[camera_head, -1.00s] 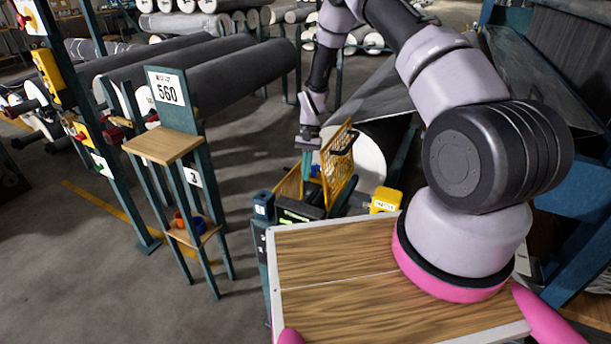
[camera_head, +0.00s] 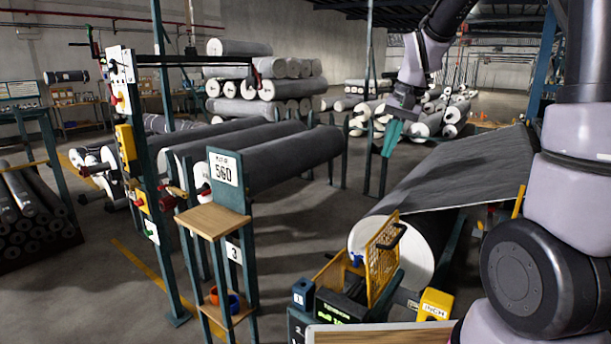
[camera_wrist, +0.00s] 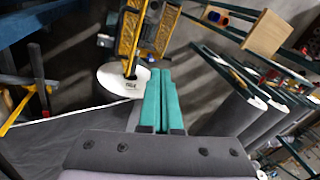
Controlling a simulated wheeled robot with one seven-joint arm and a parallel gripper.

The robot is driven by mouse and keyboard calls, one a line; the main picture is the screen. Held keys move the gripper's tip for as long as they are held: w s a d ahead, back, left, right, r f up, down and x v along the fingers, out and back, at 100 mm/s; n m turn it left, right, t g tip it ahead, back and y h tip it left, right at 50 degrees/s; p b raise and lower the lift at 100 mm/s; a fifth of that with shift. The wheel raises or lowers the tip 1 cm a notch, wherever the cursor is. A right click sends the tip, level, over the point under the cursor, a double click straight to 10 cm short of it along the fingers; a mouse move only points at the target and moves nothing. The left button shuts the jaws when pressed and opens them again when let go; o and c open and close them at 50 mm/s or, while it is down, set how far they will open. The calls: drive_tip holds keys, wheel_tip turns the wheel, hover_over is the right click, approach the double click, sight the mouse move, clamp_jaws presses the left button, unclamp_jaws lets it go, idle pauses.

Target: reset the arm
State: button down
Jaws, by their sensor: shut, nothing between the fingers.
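My gripper (camera_head: 393,137) has teal fingers and hangs in the air at the upper right of the head view, above and behind the large grey roll. In the wrist view my gripper (camera_wrist: 160,100) shows its teal fingers shut together with nothing between them. The large grey roll with a white end (camera_head: 410,245) lies below and in front of it, with a grey sheet (camera_head: 460,170) stretching from it to the right. My arm bends at the right edge of the head view.
A yellow mesh guard (camera_head: 383,258) stands by the roll's white end, and a yellow box (camera_head: 435,304) sits near it. A teal stand marked 560 (camera_head: 225,170) with wooden shelves is left of centre. Long grey rolls (camera_head: 285,158) lie behind it. Floor between them is clear.

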drive_tip(key=s+d+r+t, duration=0.2)
drive_tip(key=s+r, duration=0.3)
drive_tip(key=s, duration=0.4)
drive_tip(key=s+d+r+t, duration=0.2)
drive_tip(key=s+r, duration=0.4)
drive_tip(key=s, duration=0.4)
drive_tip(key=shift+s+t, duration=0.15)
drive_tip(key=shift+t, duration=0.35)
